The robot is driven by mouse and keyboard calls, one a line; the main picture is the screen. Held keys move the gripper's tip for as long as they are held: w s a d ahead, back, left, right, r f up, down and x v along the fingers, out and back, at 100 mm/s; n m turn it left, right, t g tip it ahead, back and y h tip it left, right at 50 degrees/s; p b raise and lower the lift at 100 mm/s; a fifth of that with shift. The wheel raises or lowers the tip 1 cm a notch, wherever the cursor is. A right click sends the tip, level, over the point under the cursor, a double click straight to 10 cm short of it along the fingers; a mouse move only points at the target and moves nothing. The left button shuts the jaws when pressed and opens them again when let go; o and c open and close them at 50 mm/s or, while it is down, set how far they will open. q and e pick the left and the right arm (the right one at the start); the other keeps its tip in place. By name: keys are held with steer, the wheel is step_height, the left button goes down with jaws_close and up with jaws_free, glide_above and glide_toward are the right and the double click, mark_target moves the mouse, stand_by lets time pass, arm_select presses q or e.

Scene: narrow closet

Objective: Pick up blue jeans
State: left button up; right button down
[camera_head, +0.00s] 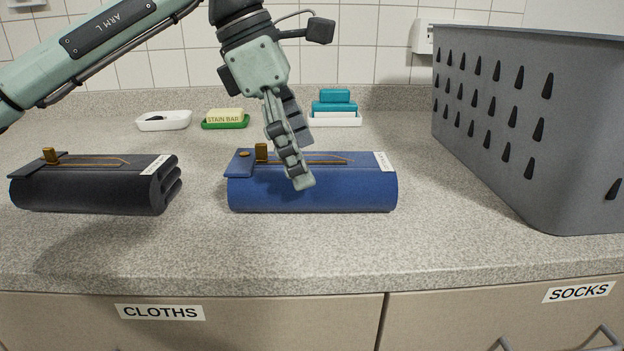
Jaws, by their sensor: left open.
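The blue jeans (350,195) lie folded into a flat bundle on the speckled counter, in the middle of the head view. They have orange stitching, brass-coloured hardware and a small white label at the right end. My left gripper (298,165) comes in from the upper left and points down at the jeans. Its fingers overlap the middle of the bundle in the picture. The gripper is open, with nothing seen between its fingers. I cannot tell whether a fingertip touches the jeans. My right gripper is not in view.
A folded black pair (90,190) lies to the left. A grey perforated basket (510,130) stands at the right. Behind are a white dish (178,122), a stain bar (223,117) on a green dish and teal bars (334,107). The front counter strip is clear above the labelled drawers.

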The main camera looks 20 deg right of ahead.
mark_target(307, 162)
arm_select(q)
steer(key=x, duration=0.3)
steer(key=c, duration=1.4)
